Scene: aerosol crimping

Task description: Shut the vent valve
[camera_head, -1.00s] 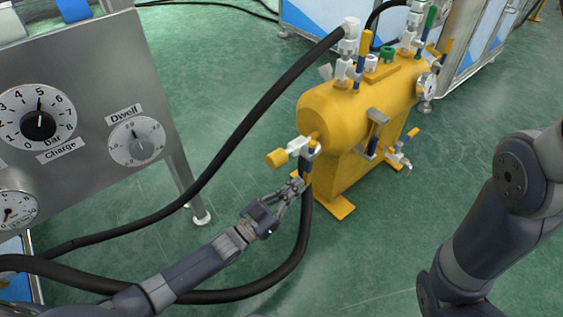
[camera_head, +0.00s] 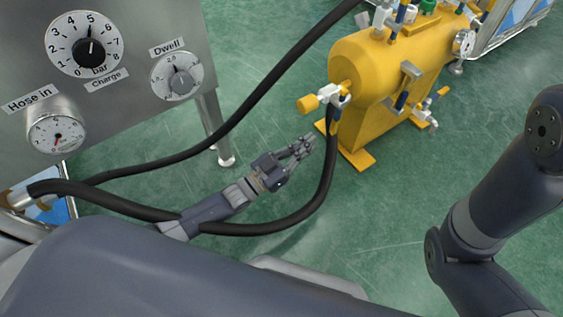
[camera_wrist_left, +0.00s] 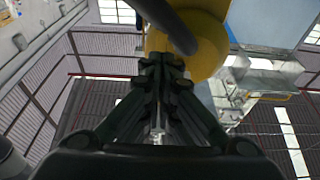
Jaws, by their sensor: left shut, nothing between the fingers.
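The yellow tank (camera_head: 383,70) carries several valves, and no label I can read marks one as the vent valve. A pale valve (camera_head: 335,96) with a yellow knob-like end (camera_head: 307,104) sits at its near left end, a black hose (camera_head: 329,175) hanging below it. Another pale valve (camera_head: 421,116) with a yellow handle (camera_head: 443,91) is low on the right side. My left gripper (camera_head: 309,143) is shut and empty, below the left-end valve, apart from it and close to the hose. The wrist view shows its closed fingers (camera_wrist_left: 160,68) below the yellow tank (camera_wrist_left: 205,45). My right gripper is out of view.
A grey panel (camera_head: 130,125) with a charge dial (camera_head: 85,44), a dwell dial (camera_head: 177,75) and a hose-in gauge (camera_head: 56,131) stands at left. Black hoses loop around my left arm. Green floor (camera_head: 400,200) is open in front of the tank.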

